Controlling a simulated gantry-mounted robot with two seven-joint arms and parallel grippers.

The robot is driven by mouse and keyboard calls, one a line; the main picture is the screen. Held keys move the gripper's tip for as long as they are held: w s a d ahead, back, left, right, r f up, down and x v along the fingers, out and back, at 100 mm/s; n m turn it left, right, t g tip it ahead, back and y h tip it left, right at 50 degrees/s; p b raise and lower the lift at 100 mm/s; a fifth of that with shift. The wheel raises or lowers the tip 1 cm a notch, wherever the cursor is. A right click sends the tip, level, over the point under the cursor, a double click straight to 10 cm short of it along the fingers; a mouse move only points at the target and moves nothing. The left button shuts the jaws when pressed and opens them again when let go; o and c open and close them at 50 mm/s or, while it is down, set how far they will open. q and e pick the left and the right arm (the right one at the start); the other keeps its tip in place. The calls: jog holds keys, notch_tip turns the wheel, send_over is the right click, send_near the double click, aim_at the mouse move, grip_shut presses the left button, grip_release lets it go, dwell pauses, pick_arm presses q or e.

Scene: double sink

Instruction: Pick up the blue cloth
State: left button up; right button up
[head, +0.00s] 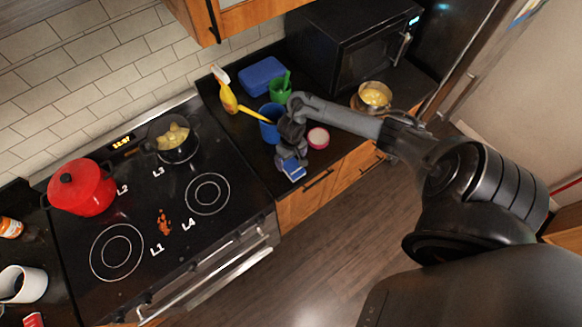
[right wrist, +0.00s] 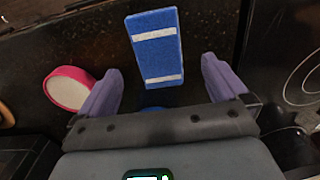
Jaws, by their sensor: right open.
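The blue cloth (head: 294,171) is a small blue rectangular piece on the dark counter near its front edge. In the right wrist view the cloth (right wrist: 155,48) shows two pale stripes and lies ahead of and between the finger lines. My right gripper (head: 291,157) is open and empty, pointing down just behind the cloth in the head view. Its two purple-grey fingers (right wrist: 160,68) are spread wider than the cloth. I cannot tell the exact height gap. My left gripper is not in view.
A pink round dish (head: 318,138) sits right of the gripper. The stove (head: 130,235) is left.

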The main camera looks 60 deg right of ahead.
aim_at(291, 165)
jog(key=shift+d+f+b, duration=0.1)
jog(key=shift+f+b, duration=0.35)
jog(key=shift+f, duration=2.3)
jog(key=c, duration=1.1)
jog(key=shift+r, duration=0.2)
notch_tip(291, 165, up, 4)
jog(key=shift+w+f+p, duration=0.1)
jog(key=shift+p, duration=0.4)
jog(key=s+d+r, duration=0.1)
jog(key=s+r, duration=0.1)
jog(key=s, duration=0.1)
jog(key=s+d+r, duration=0.1)
jog(key=s, duration=0.2)
jog(key=s+d+r+p, duration=0.1)
jog(key=s+r, duration=0.1)
jog(key=s, duration=0.1)
jog(key=shift+s+r, duration=0.35)
jog(key=shift+s+d+r, duration=0.25)
jog(key=shift+s+r, duration=0.3)
jog(key=shift+s, duration=0.2)
jog(key=shift+c, duration=0.5)
